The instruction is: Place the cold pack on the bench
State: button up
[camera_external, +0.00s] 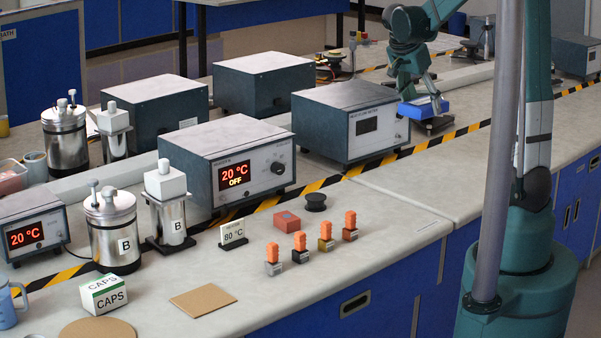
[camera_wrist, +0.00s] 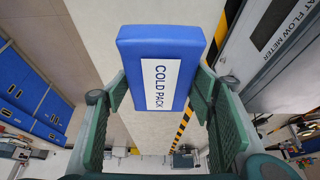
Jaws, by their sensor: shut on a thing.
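The cold pack (camera_wrist: 190,52) is a blue block with a white label reading COLD PACK. In the wrist view it sits between the green fingers of my gripper (camera_wrist: 158,92), which is shut on it. In the external view my gripper (camera_external: 430,98) points down at the back right with the blue cold pack (camera_external: 432,109) at its fingertips. A dark patch shows just under the pack there; I cannot tell whether the pack touches the surface below. The bench (camera_external: 410,188) is a long pale top with blue drawers, and its surface also shows under the pack in the wrist view.
A heat flow meter box (camera_external: 350,120) stands left of my gripper. Black-yellow tape (camera_external: 470,130) runs along the bench. Controller boxes, metal vessels, small orange-topped blocks (camera_external: 300,242) and a CAPS box (camera_external: 103,294) fill the left part. The front right bench top is clear.

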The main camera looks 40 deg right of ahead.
send_over(445, 179)
jog(key=a, duration=0.1)
notch_tip(445, 179, down, 11)
jog(key=shift+a, duration=0.15)
dwell(0.4)
jog(key=shift+f, duration=0.1)
jog(key=shift+f+b, duration=0.85)
jog(key=shift+f, duration=2.2)
jog(key=shift+f, duration=0.1)
jog(key=shift+f+b, duration=0.45)
jog(key=shift+f, duration=1.35)
jog(key=shift+f, duration=0.25)
